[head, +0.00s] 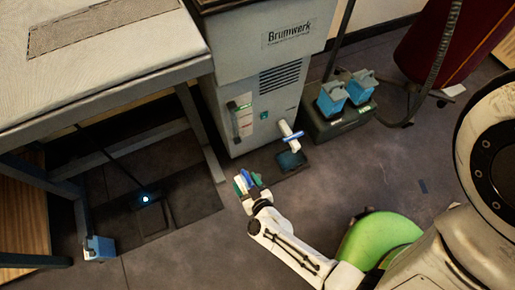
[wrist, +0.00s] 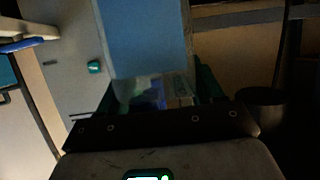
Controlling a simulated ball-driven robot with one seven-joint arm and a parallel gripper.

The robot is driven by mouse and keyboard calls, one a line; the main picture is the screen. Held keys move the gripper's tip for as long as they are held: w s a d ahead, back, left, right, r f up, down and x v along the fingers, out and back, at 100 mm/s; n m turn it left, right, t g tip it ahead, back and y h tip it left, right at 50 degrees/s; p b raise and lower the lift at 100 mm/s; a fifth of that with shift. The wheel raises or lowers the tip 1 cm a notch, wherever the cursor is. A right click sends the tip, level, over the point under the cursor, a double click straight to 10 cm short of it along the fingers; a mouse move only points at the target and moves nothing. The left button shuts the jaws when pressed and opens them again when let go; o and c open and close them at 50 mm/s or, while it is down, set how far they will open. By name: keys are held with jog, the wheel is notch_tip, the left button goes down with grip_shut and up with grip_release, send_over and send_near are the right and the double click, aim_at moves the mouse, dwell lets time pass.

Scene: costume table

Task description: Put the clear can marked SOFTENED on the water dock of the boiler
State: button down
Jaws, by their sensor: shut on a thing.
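The boiler (head: 262,75), a pale cabinet lettered Brumwerk, stands at the top centre of the head view. A spout with a blue lever (head: 291,136) sticks out low on its front, above a small dark blue pad (head: 291,160) on the floor, which looks like the water dock. My gripper (head: 248,182) is left of and nearer than this pad, apart from it. Its green fingers are shut on a bluish can (wrist: 145,35), which fills the upper middle of the wrist view. A pale, blue-marked part shows between the fingers; I cannot read any marking.
Another blue can (head: 98,247) is on the floor by the table leg at left. A table (head: 105,65) fills the upper left. Floor right of the pad is clear.

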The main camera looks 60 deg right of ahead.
jog(key=w+d+f+b, duration=0.2)
jog(key=d+f+b, duration=0.5)
jog(key=f, duration=0.1)
jog(key=w+d+f+h+b, duration=0.1)
jog(key=d+f+b, duration=0.5)
jog(key=f+b, duration=0.1)
jog(key=shift+w+d+f+m, duration=0.35)
jog(key=shift+f+m, duration=0.05)
jog(key=shift+f, duration=0.2)
jog(key=shift+f+b, duration=0.15)
jog(key=shift+b, duration=0.25)
jog(key=shift+c, duration=0.8)
grip_release()
jog(key=shift+s+f, duration=0.1)
